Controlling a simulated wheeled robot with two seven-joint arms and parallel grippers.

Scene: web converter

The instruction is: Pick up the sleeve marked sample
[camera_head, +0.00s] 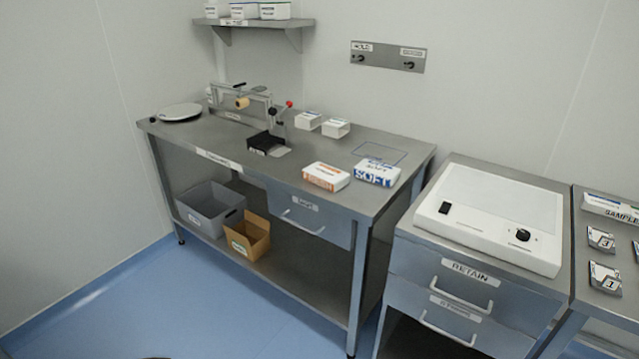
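A white holder or sign whose lettering reads like "SAMPLE" (612,208) lies at the back of the right-hand table, cut by the right edge of the picture. I cannot tell whether it is a sleeve. Two small white sleeve-like boxes (308,120) (336,128) stand on the long steel bench; no marking on them is readable. Nearer the front are a white carton with orange print (326,177) and a white carton with blue "SOFT" print (377,172). Neither of my grippers is in view.
The long steel bench (200,145) carries a lever device (268,142) and a round white plate (180,111). A grey bin (210,208) and a cardboard box (247,236) sit on its lower shelf. A white light-box unit (490,215) tops the "RETAIN" drawers (465,272). Blue floor in front is clear.

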